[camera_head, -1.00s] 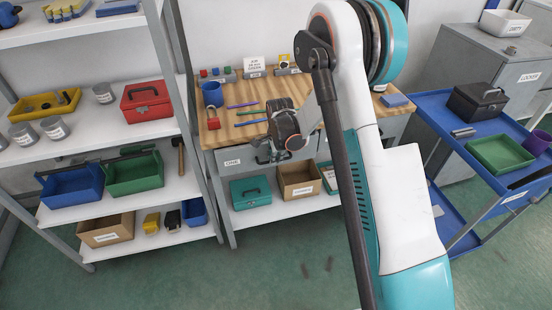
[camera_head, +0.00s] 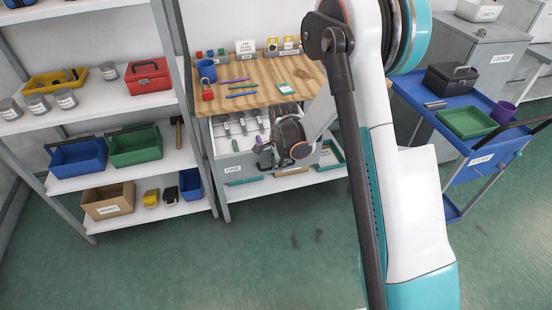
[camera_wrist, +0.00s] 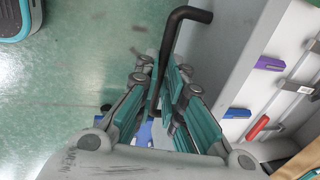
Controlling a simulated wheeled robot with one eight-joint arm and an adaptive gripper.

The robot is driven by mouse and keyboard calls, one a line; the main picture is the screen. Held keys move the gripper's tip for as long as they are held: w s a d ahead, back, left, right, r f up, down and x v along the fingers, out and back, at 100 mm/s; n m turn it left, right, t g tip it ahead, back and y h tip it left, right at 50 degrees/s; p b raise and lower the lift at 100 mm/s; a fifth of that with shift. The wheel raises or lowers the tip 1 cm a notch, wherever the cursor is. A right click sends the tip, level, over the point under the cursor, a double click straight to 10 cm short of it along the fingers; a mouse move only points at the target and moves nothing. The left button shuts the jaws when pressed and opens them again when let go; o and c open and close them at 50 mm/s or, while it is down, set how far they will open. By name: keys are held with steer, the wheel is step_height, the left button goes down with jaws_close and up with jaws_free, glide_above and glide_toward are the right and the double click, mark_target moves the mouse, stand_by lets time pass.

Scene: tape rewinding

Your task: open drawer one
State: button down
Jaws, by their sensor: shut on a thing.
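Drawer one (camera_head: 232,170), grey with a label reading ONE, stands pulled out from under the wooden workbench top. Several tools lie inside it. My gripper (camera_head: 262,151) is at the drawer's front, right of the label. In the wrist view my gripper (camera_wrist: 166,92) is shut on the black bar handle (camera_wrist: 185,17), whose bent end sticks out past the fingers. The drawer's grey front (camera_wrist: 228,48) is beside the fingers, with purple, red and blue-handled tools beyond it. My wrist hides part of the drawer in the head view.
The workbench (camera_head: 245,93) carries a blue cup, a padlock and pens. A shelf unit (camera_head: 75,188) with bins stands close at the left. A blue cart (camera_head: 482,158) stands at the right. The green floor (camera_head: 260,265) in front is clear.

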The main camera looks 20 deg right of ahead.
steer(key=shift+s, duration=0.7)
steer(key=c, duration=1.7)
jaws_free()
steer(key=shift+r, duration=0.1)
steer(key=r, duration=0.4)
steer(key=s+r, duration=0.1)
steer(key=r, duration=0.2)
steer(key=s+r, duration=0.1)
steer(key=r, duration=0.3)
steer(key=shift+s+r, duration=0.15)
steer(key=shift+r, duration=0.15)
